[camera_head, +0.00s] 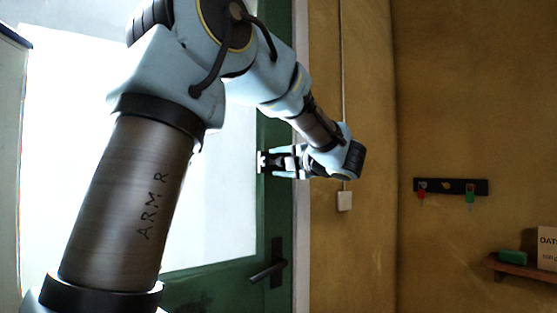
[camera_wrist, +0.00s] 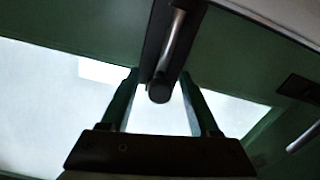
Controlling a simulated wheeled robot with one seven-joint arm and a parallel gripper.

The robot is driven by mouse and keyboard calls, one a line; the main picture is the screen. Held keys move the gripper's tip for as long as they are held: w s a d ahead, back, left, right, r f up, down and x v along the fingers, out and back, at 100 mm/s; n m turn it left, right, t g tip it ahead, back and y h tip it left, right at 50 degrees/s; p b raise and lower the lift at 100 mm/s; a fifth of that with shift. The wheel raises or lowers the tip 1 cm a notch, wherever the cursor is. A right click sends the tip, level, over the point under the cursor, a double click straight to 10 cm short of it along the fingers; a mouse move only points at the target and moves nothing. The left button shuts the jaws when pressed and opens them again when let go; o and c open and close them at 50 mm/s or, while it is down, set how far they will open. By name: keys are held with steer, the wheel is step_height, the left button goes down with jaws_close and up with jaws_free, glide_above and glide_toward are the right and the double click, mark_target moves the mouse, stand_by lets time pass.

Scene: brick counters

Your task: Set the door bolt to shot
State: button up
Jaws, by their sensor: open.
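The green door (camera_head: 275,225) with a large bright glass pane fills the middle of the head view. The door bolt (camera_wrist: 176,38) shows in the wrist view as a metal rod on a dark plate, ending in a dark round knob (camera_wrist: 159,91). My gripper (camera_wrist: 160,76) is open, with one finger on each side of the knob; I cannot tell whether either touches it. In the head view my gripper (camera_head: 268,162) reaches the door's edge strip above the handle and hides most of the bolt there. I cannot tell whether the bolt is shot or drawn.
A key rack (camera_head: 450,187) with red and green tags and a shelf (camera_head: 522,268) are on the yellow wall, clear of my arm.

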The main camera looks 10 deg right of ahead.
steer(key=shift+w, duration=0.15)
steer(key=shift+c, duration=0.4)
jaws_close()
stand_by(1.0)
